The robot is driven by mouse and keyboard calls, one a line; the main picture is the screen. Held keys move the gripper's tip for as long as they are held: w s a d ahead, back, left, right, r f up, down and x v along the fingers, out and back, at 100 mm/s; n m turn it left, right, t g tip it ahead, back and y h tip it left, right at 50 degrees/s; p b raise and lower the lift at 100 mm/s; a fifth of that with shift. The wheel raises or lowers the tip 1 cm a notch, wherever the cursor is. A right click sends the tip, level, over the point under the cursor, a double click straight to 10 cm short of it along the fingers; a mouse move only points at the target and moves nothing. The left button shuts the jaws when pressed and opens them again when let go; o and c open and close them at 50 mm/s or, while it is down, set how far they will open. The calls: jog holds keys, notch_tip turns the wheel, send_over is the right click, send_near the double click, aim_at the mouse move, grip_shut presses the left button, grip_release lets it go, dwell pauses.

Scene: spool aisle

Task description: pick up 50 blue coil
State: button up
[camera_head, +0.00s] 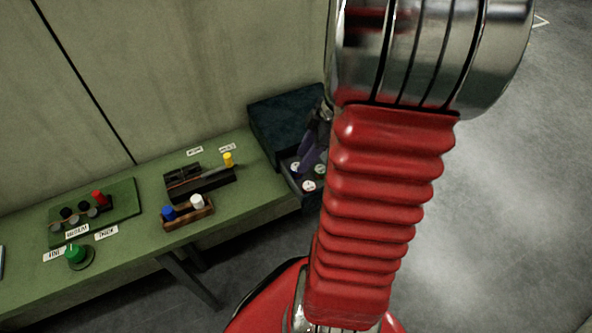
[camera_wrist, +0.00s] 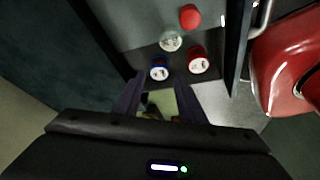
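A small spool with a blue rim and white top (camera_wrist: 159,70) sits in an open drawer in the wrist view; its dark marking is too small to read. My gripper (camera_wrist: 160,84) is open, its two dark purple fingers apart. The blue-rimmed spool shows just past the fingertips, roughly between them, and nothing is held. In the head view my gripper (camera_head: 308,149) hangs over the drawer, partly behind my red arm. The blue-rimmed spool cannot be singled out for certain there.
A red-rimmed spool (camera_wrist: 198,63) stands close right of the blue one. A pale spool (camera_wrist: 171,41) and a red one (camera_wrist: 190,16) are farther off. The drawer (camera_head: 291,184) is under a dark cabinet (camera_head: 285,125), beside a green bench (camera_head: 130,233) with small racks.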

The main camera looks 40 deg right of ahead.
jog(key=shift+x, duration=2.25)
jog(key=shift+d, duration=0.15)
jog(key=shift+c, duration=0.6)
jog(key=c, duration=0.7)
